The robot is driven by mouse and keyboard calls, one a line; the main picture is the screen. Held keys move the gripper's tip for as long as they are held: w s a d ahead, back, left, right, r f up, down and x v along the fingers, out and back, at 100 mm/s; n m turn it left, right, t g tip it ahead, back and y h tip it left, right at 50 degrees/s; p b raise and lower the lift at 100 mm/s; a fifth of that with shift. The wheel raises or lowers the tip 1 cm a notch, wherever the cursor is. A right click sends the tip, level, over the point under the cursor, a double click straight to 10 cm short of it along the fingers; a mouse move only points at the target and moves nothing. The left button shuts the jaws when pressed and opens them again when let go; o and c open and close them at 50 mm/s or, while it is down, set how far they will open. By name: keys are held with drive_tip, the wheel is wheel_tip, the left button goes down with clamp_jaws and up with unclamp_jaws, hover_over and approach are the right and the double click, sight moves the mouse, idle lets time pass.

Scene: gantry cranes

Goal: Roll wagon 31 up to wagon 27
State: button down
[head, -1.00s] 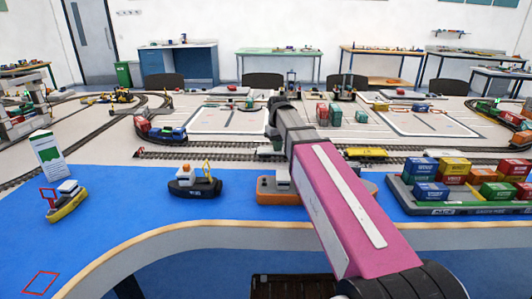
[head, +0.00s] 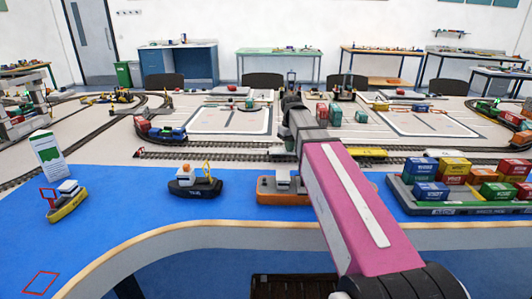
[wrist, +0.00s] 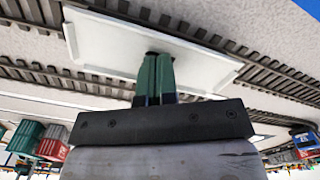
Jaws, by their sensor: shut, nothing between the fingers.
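A pale, flat-topped wagon (head: 279,154) stands on the near track just left of my arm in the head view. Its white top (wrist: 105,42) fills the upper middle of the wrist view. A yellow wagon (head: 366,153) stands on the same side of the tracks, right of my arm. No wagon numbers can be read, so I cannot tell which is 31 or 27. My gripper (wrist: 157,60) has its green fingers together, with nothing between them, at the white top's edge. I cannot tell whether they touch it. In the head view the fingers are hidden by my arm.
A blue locomotive (head: 172,133) stands on the curved track at left. An orange-hulled boat (head: 275,190) and a container barge (head: 455,209) lie on the blue area in front. Red and green containers (head: 335,114) stand behind the tracks.

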drive_tip(key=shift+s+d, duration=0.15)
drive_tip(key=shift+d, duration=3.2)
drive_tip(key=shift+s+d, duration=0.1)
drive_tip(key=shift+d, duration=3.2)
wheel_tip(320, 180, up, 7)
drive_tip(key=shift+s, duration=0.1)
